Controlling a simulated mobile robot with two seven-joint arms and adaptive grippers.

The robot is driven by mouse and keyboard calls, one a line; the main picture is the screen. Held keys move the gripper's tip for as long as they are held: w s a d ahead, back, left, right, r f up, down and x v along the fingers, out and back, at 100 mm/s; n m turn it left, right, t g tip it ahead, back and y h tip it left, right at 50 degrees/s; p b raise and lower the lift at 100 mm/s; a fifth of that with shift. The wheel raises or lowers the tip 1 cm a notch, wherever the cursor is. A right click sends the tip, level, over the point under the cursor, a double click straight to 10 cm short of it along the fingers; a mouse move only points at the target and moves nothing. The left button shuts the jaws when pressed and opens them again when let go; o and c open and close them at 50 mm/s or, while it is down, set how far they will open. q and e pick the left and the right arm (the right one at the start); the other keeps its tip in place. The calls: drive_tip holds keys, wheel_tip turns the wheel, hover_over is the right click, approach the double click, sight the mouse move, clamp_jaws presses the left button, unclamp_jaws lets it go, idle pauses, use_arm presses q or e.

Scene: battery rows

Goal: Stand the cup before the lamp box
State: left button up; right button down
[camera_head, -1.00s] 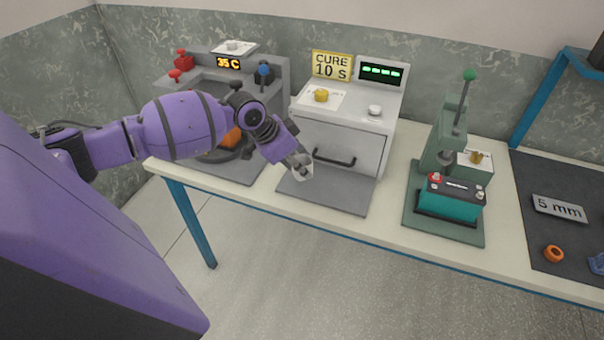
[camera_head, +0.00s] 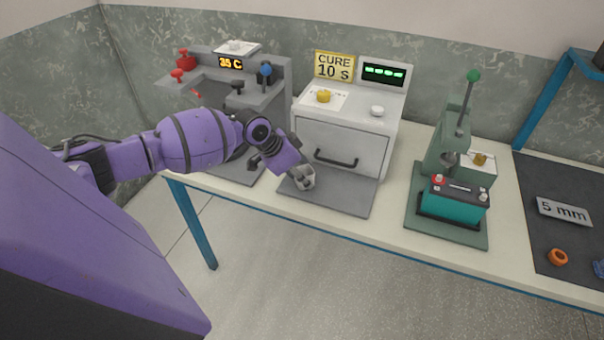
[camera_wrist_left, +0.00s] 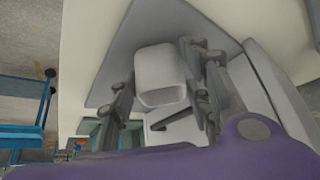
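The cup (camera_head: 304,179) is small and pale grey. It is between the fingers of my left gripper (camera_head: 298,172), at the pad in front of the lamp box (camera_head: 342,145). I cannot tell whether the cup touches the pad. The lamp box is a light grey cabinet with a dark handle, a green-lit display and a "CURE 10 S" sign. My right gripper is not in view.
The grey pad (camera_head: 345,196) is bare to the right of the cup. A station with a "35 C" display (camera_head: 230,63) stands left, behind my arm. A green press (camera_head: 450,150) with a teal battery (camera_head: 452,203) stands right. The table's front edge is near.

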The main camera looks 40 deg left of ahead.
use_arm(q)
drive_tip(key=shift+o, duration=0.8)
drive_tip(key=shift+r, duration=0.2)
drive_tip(key=p+v, duration=0.1)
drive_tip(key=v, duration=1.1)
drive_tip(key=shift+f, duration=0.1)
